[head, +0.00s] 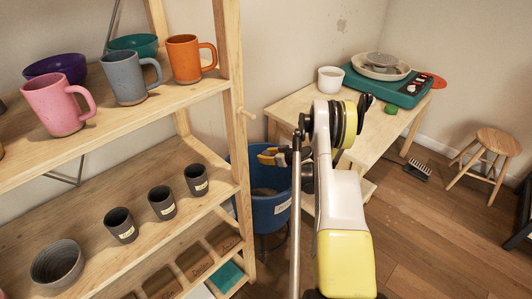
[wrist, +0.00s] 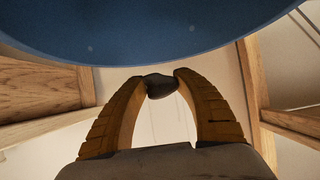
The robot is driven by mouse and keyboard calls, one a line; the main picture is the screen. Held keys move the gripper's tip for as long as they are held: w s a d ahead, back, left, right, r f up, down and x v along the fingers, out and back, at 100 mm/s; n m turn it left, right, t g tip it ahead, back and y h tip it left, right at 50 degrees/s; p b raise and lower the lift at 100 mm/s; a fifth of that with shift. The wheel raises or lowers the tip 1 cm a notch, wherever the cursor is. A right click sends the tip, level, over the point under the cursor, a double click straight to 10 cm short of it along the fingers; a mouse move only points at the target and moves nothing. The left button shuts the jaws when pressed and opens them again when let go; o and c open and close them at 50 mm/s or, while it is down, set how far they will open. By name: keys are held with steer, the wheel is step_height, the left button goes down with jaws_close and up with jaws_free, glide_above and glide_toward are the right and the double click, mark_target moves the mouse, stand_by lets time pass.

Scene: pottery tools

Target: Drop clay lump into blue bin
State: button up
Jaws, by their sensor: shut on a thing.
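The clay lump (wrist: 161,86) is small and dark grey, held between the tips of my gripper (wrist: 161,87) in the wrist view. The gripper's orange ribbed fingers are closed on it from both sides. In the head view my gripper (head: 270,156) is at the upper part of the blue bin (head: 268,215), in front of its opening as seen from here. The lump cannot be made out clearly there. The bin stands on the floor between shelf and table. Its curved blue side (wrist: 160,35) fills the top of the wrist view. The gripper's exact height over the rim cannot be told.
A wooden shelf (head: 160,112) with mugs, bowls and dark cups stands close on the left. A wooden table (head: 300,104) with a green pottery wheel (head: 390,88) and a white pot (head: 331,79) is behind right. A stool (head: 486,150) stands far right.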

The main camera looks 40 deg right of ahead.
steer(key=shift+f, duration=0.45)
steer(key=o, duration=1.3)
steer(key=shift+c, duration=0.2)
steer(key=shift+s, duration=0.1)
steer(key=v, duration=1.2)
